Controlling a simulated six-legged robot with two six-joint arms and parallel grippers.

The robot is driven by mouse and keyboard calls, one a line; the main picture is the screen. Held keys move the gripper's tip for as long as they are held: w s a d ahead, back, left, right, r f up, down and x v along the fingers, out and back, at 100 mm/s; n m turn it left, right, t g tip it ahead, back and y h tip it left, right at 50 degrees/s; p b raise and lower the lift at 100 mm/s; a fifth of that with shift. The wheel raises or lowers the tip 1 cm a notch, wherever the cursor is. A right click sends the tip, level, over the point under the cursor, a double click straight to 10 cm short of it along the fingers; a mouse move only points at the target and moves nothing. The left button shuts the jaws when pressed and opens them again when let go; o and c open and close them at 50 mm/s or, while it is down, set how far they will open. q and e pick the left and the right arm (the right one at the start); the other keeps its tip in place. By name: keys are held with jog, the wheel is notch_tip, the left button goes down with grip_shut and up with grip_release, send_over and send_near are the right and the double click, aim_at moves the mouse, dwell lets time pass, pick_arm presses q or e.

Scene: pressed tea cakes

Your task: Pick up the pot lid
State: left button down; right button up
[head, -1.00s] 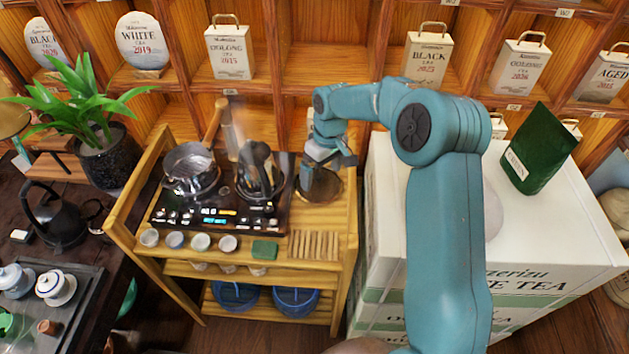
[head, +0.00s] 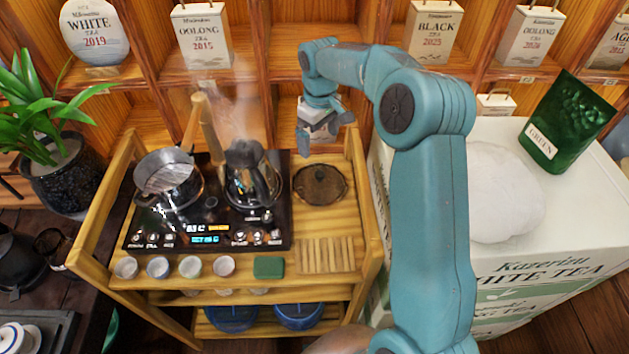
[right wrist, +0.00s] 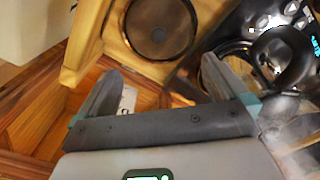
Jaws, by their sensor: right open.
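The pot lid (head: 320,184) is a round, dark brown disc with a small knob in its middle. It lies flat on the right part of the wooden cart's top, right of the black cooktop (head: 210,215). My right gripper (head: 323,137) is open and empty, above and beyond the lid in the head view, apart from it. In the right wrist view the lid (right wrist: 160,28) shows at the top, beyond the open fingers (right wrist: 158,85). My left gripper is not in view.
A steaming kettle (head: 250,180) and a glass pot (head: 168,178) with a wooden handle stand on the cooktop. A slatted wooden rack (head: 326,255), green block (head: 268,267) and several small cups line the cart's front. White tea boxes stand right, shelves behind.

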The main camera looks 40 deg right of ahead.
send_over(320, 174)
jog(key=f, duration=0.7)
jog(key=shift+d+f+p, duration=0.2)
jog(key=shift+f+p, duration=0.05)
jog(key=shift+p, duration=0.1)
jog(key=shift+a+f, duration=0.1)
jog(key=shift+f, duration=0.25)
notch_tip(320, 174, down, 5)
jog(key=shift+w+f+p, duration=0.1)
jog(key=shift+p, duration=0.65)
jog(key=shift+f, duration=0.3)
grip_shut()
